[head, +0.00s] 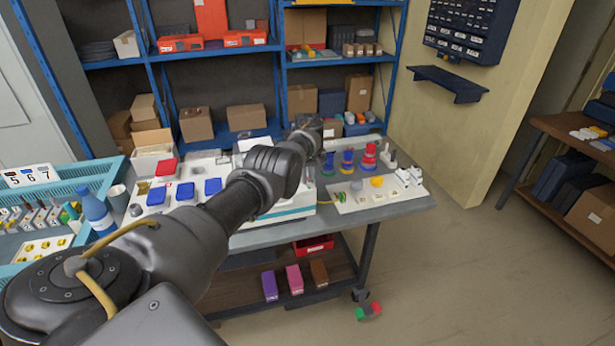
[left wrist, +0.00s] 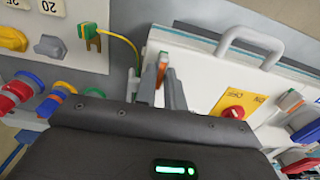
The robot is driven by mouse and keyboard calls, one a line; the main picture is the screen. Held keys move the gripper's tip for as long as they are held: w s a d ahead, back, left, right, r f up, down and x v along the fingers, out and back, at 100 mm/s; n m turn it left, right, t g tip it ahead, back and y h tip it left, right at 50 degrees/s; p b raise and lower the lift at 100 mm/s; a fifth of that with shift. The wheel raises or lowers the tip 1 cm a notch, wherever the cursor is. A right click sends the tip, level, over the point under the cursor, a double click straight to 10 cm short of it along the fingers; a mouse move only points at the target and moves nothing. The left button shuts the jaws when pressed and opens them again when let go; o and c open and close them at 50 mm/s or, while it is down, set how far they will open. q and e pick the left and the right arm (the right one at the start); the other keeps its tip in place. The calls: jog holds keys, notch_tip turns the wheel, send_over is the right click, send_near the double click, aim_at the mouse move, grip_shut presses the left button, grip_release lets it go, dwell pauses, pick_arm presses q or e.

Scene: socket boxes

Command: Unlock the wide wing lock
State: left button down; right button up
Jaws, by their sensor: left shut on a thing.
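The white case (head: 287,212) with a teal stripe stands on the workbench, partly hidden behind my left arm. In the left wrist view, the case (left wrist: 195,68) shows a grey handle (left wrist: 250,45) and a yellow plate with a red knob (left wrist: 233,112). My left gripper (left wrist: 163,85) is at the case's edge, shut on a narrow piece with orange and green marks (left wrist: 161,74), seemingly a wing lock. A similar orange-and-green piece (left wrist: 288,101) sits farther right on the case. Which one is the wide lock, I cannot tell. My right gripper is in neither view.
A white board (head: 352,200) with knobs and a yellow-green cable lies right of the case. Red, yellow and blue stacked parts (head: 347,160) stand behind it. A blue bottle (head: 95,212) and teal tray (head: 112,172) are left. The floor at right is mostly open.

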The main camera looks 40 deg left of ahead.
aim_at(308, 179)
pick_arm(q)
jog(key=c, duration=1.5)
grip_release()
jog(key=shift+r, duration=0.15)
jog(key=shift+r, duration=0.3)
notch_tip(308, 179, up, 10)
